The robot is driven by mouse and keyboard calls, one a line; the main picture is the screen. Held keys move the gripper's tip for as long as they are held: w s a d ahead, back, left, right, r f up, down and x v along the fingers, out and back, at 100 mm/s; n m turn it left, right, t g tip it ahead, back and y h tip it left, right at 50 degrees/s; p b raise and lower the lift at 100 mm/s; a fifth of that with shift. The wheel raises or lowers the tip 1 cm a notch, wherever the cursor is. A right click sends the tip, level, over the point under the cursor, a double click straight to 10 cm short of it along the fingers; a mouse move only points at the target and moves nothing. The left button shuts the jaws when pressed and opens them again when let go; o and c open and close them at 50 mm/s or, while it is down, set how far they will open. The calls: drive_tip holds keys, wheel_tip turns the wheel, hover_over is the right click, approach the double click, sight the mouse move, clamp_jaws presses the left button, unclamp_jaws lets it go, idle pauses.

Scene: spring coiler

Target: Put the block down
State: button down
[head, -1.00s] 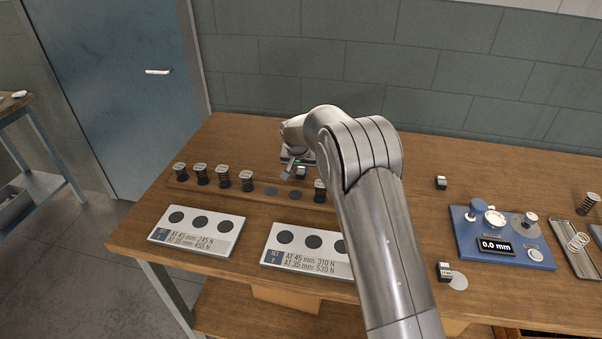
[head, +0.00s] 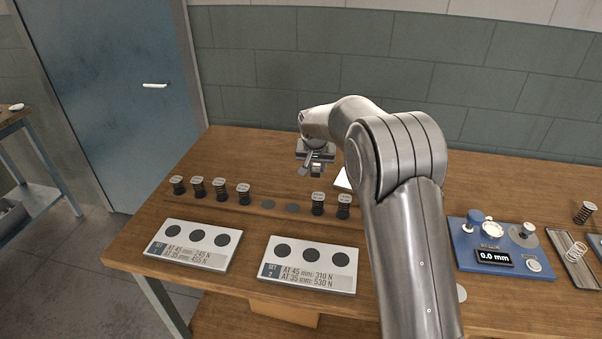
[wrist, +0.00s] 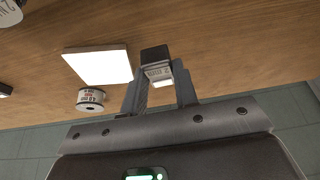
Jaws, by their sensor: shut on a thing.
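My gripper (wrist: 158,92) is shut on a small block (wrist: 156,66) with a black top part and a pale printed label. In the wrist view the block sits between the two fingertips, with the wooden bench behind it. In the head view my gripper (head: 315,168) hangs above the bench behind the row of springs; the block is too small there to make out clearly. Whether the block touches the bench cannot be told.
A white plate (wrist: 98,66) and a small labelled cylinder (wrist: 90,99) are near the block. Springs (head: 199,187) stand on a strip with two empty dark spots. Set 1 (head: 190,270) and set 2 (head: 330,285) trays lie in front. A blue gauge (head: 482,259) stands right.

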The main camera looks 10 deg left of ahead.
drive_tip(key=w+d+r+m, duration=0.1)
drive_tip(key=d+r, duration=0.1)
drive_tip(key=d, duration=1.3)
drive_tip(key=w+d+r+m, duration=0.1)
drive_tip(key=w+d, duration=0.1)
drive_tip(key=d, duration=1.3)
drive_tip(key=s+d+m+h, duration=0.1)
drive_tip(key=s+d+m, duration=0.15)
drive_tip(key=d, duration=1.15)
drive_tip(key=s+d+m+h, duration=0.1)
drive_tip(key=s+d, duration=0.3)
drive_tip(key=d, duration=0.9)
hover_over(467, 199)
drive_tip(key=s, duration=0.1)
drive_tip(key=f, duration=0.6)
drive_tip(key=shift+s+a+f, duration=0.1)
drive_tip(key=shift+a+f, duration=0.1)
drive_tip(key=shift+f, duration=1.95)
drive_tip(key=shift+f, duration=0.1)
drive_tip(key=c, duration=1.1)
unclamp_jaws()
drive_tip(key=shift+f, duration=0.1)
